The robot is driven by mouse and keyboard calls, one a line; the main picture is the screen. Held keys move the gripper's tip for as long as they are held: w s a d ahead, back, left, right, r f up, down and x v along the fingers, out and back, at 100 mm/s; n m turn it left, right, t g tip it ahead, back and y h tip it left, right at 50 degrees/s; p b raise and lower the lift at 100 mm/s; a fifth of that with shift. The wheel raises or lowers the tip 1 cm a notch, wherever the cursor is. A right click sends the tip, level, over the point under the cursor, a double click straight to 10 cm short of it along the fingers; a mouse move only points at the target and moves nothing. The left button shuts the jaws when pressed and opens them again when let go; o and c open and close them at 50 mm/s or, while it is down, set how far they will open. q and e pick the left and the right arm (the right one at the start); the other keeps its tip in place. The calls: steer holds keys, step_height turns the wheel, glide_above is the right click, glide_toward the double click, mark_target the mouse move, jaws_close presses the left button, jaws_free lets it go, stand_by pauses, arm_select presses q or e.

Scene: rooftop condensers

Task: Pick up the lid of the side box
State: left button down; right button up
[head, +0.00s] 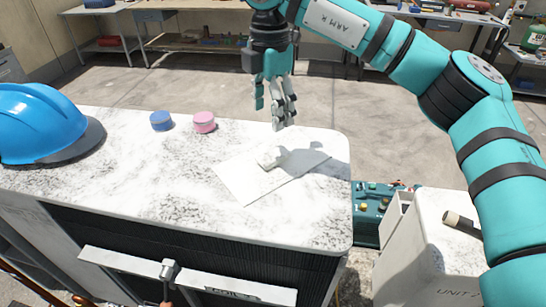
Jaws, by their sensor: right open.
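My right gripper (273,108) is open and empty, pointing down above the far edge of a white-and-grey speckled unit top. A flat white plate (245,183) lies on that top, in front of and below the gripper. A small pale block or grip (272,158) stands on the plate; I cannot tell whether it is fixed to it. The plate may be the lid. At the right is a pale box (412,262) marked "UNIT", with an opening at its left side. My left gripper is not in view.
A blue hard hat (45,120), a blue round tin (161,121) and a pink one (204,122) stand on the speckled top (130,190). A teal case (368,215) is beyond its right edge. A dark-ended cylinder (462,224) lies on the pale box.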

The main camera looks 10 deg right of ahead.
glide_above(273, 155)
steer(key=f, duration=0.5)
steer(key=shift+w+a+p, duration=0.15)
steer(key=shift+w+p, duration=0.2)
steer(key=shift+p, duration=0.05)
steer(key=shift+f, duration=0.45)
steer(key=shift+s+f+p, duration=0.15)
steer(key=shift+f+p, duration=0.15)
steer(key=shift+f, duration=0.05)
steer(key=f, duration=0.1)
steer(key=f+p, duration=0.1)
steer(key=f, duration=0.1)
steer(key=shift+s+d+f, duration=0.2)
steer(key=shift+f, duration=0.55)
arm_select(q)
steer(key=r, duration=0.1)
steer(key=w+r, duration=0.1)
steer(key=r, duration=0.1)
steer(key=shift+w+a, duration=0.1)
arm_select(e)
steer(key=shift+r, duration=0.1)
jaws_close()
